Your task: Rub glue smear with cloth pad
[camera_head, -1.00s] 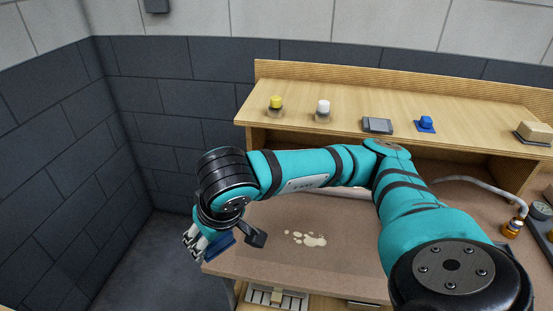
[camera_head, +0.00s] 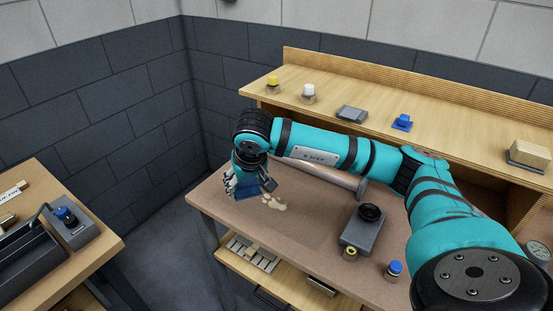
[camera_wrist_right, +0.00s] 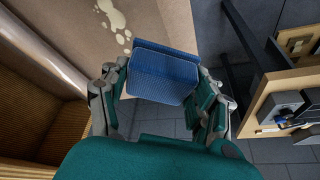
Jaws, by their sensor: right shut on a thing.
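The blue cloth pad (camera_wrist_right: 162,75) is between the fingers of my right gripper (camera_wrist_right: 160,90), which is shut on it. In the head view my right gripper (camera_head: 236,184) is at the left part of the workbench with the pad (camera_head: 246,191) under it. The pale glue smear (camera_head: 275,203) lies on the brown bench top just right of the pad. Part of the smear may be hidden behind the pad and gripper. In the wrist view the smear (camera_wrist_right: 112,15) shows beyond the pad's upper left. I cannot tell whether the pad touches the bench. My left gripper is not in view.
The brown bench top (camera_head: 300,235) is clear in front of the smear. A grey device with a black knob (camera_head: 362,232) and a blue-capped container (camera_head: 393,269) stand on its right. A shelf (camera_head: 450,130) behind holds small items. Another table (camera_head: 95,225) stands at the left.

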